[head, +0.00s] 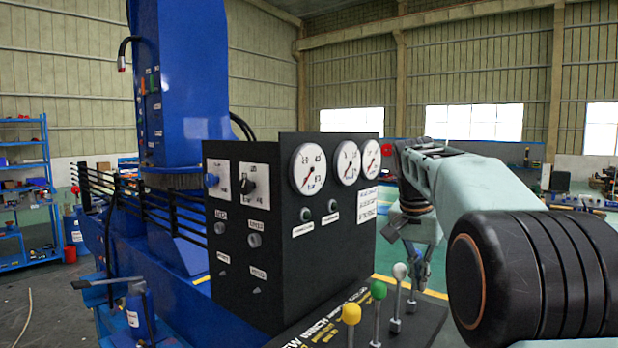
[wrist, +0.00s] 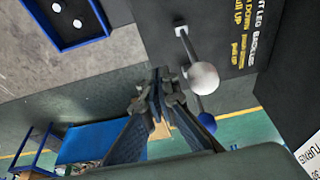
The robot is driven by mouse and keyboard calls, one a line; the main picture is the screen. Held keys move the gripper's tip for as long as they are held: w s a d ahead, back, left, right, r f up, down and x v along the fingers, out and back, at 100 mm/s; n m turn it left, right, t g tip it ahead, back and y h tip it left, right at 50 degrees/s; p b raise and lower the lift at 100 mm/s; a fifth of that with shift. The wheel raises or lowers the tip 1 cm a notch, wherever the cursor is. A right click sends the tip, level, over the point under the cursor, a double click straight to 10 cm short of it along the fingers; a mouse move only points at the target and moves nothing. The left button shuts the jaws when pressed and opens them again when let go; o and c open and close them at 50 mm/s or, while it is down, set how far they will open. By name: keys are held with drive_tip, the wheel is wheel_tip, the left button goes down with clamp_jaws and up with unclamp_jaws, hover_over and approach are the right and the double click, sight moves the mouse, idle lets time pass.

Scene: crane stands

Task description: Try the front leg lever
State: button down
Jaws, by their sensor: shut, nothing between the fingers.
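Several levers rise from the black panel (head: 420,318) below the control box. In the head view they have a yellow knob (head: 351,313), a green knob (head: 378,290) and a white knob (head: 400,270). The wrist view shows a white-knobbed lever (wrist: 203,77) and a blue-knobbed lever (wrist: 206,122), beside yellow labels (wrist: 245,38) that include the word LEG. My gripper (wrist: 158,78) is shut and empty, just left of the white knob in the wrist view, apparently apart from it. In the head view my gripper (head: 424,278) is just right of the white knob. Which lever is the front leg one is unclear.
The black control box (head: 255,275) with gauges (head: 308,169) and switches stands left of my arm. A blue crane column (head: 185,70) rises behind it. A blue shelf (head: 25,190) stands at the far left. Open floor lies beyond the panel.

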wheel_tip(320, 180, up, 10)
drive_tip(key=p, duration=0.3)
idle(0.4)
drive_tip(key=shift+s+d, duration=0.1)
drive_tip(key=shift+d, duration=0.05)
